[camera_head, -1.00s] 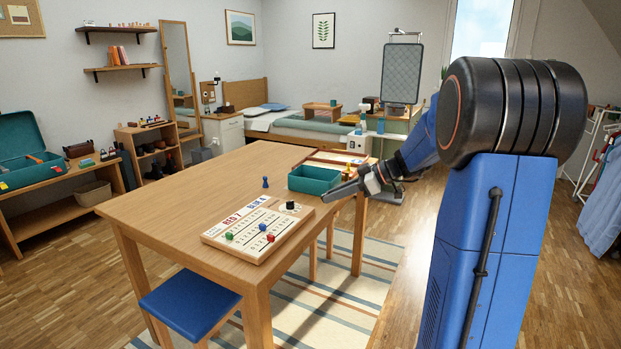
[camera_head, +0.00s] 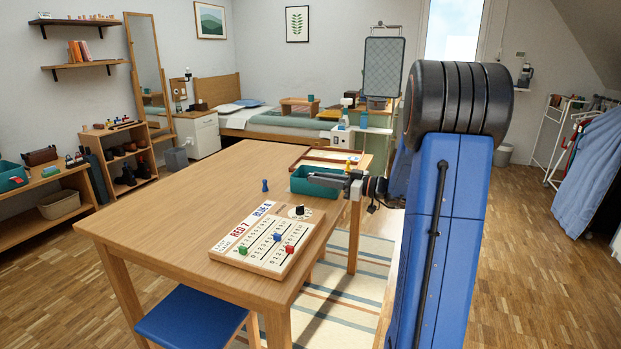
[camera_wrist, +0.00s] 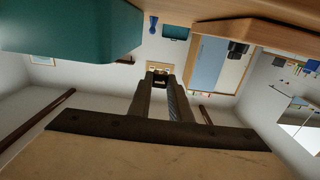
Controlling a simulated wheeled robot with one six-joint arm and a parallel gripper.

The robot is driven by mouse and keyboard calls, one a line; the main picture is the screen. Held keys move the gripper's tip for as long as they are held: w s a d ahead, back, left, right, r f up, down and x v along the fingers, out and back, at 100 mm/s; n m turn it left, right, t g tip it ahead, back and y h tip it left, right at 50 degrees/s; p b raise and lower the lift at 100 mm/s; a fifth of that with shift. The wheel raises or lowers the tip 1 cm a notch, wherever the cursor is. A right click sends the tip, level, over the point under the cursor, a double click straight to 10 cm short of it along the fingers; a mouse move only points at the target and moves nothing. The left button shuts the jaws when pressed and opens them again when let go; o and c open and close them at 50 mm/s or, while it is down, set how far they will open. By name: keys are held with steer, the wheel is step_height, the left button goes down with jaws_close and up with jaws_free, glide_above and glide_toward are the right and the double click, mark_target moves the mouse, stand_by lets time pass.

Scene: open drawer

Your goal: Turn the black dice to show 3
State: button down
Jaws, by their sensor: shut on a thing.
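My gripper (camera_head: 312,178) reaches leftward at the front right of the teal tray (camera_head: 298,185), its fingers level and overlapping the tray in the picture. In the wrist view my two fingers (camera_wrist: 161,76) are close together with a small dark thing (camera_wrist: 160,78) between their tips. It looks like the black dice; its faces and pips are too small to read. In the head view I cannot make out the dice at the fingertips. The tray also shows at the upper left of the wrist view (camera_wrist: 70,30).
A blue pawn (camera_head: 265,186) stands left of the tray. A wooden-rimmed tray (camera_head: 333,155) lies behind it. The left part of the wooden table (camera_head: 190,210) is clear.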

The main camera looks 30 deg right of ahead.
mark_target(319, 206)
steer(key=shift+f, duration=4.25)
steer(key=c, duration=1.6)
jaws_free()
steer(key=shift+o, duration=0.2)
steer(key=v, duration=1.7)
steer(key=shift+s+d, duration=0.15)
